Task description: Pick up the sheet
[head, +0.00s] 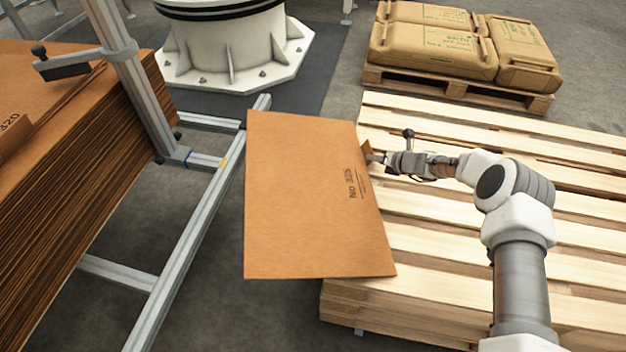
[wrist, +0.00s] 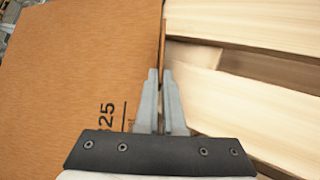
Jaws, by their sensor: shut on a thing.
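A flat brown cardboard sheet (head: 310,205) with dark print hangs in the air in the head view, over the floor and the left edge of the wooden pallet. My gripper (head: 373,158) is at the sheet's right edge and shut on it, by a small raised flap. In the wrist view the sheet (wrist: 80,75) fills the left side. There my gripper's fingers (wrist: 162,85) are close together with the sheet's upright flap between them. A tall stack of brown sheets (head: 85,165) stands at the left in the head view.
A slatted wooden pallet (head: 440,240) lies bare under my arm. Behind it, a smaller pallet (head: 455,85) bears several brown sacks (head: 432,48). A grey metal frame (head: 200,225) stands beside the stack. A white round pedestal (head: 225,50) is bolted down at the back.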

